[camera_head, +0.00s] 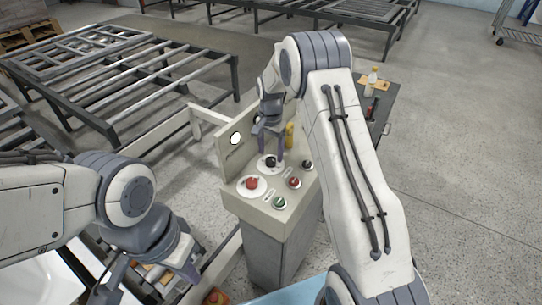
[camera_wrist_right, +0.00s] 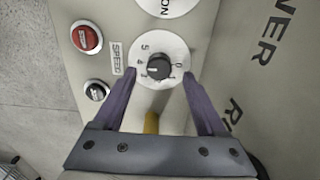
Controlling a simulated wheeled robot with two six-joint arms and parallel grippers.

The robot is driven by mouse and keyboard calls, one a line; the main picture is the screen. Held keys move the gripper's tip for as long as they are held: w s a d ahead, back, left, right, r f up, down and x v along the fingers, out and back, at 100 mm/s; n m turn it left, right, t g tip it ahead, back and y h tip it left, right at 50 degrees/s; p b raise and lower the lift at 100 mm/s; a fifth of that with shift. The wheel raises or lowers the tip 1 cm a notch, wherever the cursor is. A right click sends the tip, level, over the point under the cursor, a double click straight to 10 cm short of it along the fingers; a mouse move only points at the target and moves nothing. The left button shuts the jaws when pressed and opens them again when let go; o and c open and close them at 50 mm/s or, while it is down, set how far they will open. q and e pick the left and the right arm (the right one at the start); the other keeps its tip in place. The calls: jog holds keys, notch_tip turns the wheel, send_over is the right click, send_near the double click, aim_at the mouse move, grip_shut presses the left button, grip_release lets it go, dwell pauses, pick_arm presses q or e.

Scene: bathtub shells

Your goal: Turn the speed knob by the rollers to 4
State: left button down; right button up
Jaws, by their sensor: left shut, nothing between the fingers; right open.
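The speed knob (camera_wrist_right: 158,67) is a black round knob on a white numbered dial (camera_wrist_right: 168,45), beside a SPEED label. A pale pointer mark shows on its left side in the right wrist view; the exact number is too small to read surely. In the head view the knob (camera_head: 271,161) is on the sloped top of the control box (camera_head: 240,197). My right gripper (camera_wrist_right: 160,74) is open, its purple fingers on either side of the knob, with gaps visible. It also shows in the head view (camera_head: 269,150). My left gripper (camera_head: 190,272) is shut and empty, low at the left, away from the box.
A red knob on a white dial (camera_head: 252,183), a red button (camera_head: 294,182), a green button (camera_head: 279,202) and a black switch (camera_head: 308,164) share the panel. A yellow post (camera_head: 289,135) stands behind them. Roller frames (camera_head: 150,75) fill the back left.

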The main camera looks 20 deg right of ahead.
aim_at(270, 159)
notch_tip(270, 159, up, 8)
jog(key=b, duration=0.1)
jog(key=shift+r, duration=0.15)
jog(key=shift+a, duration=0.1)
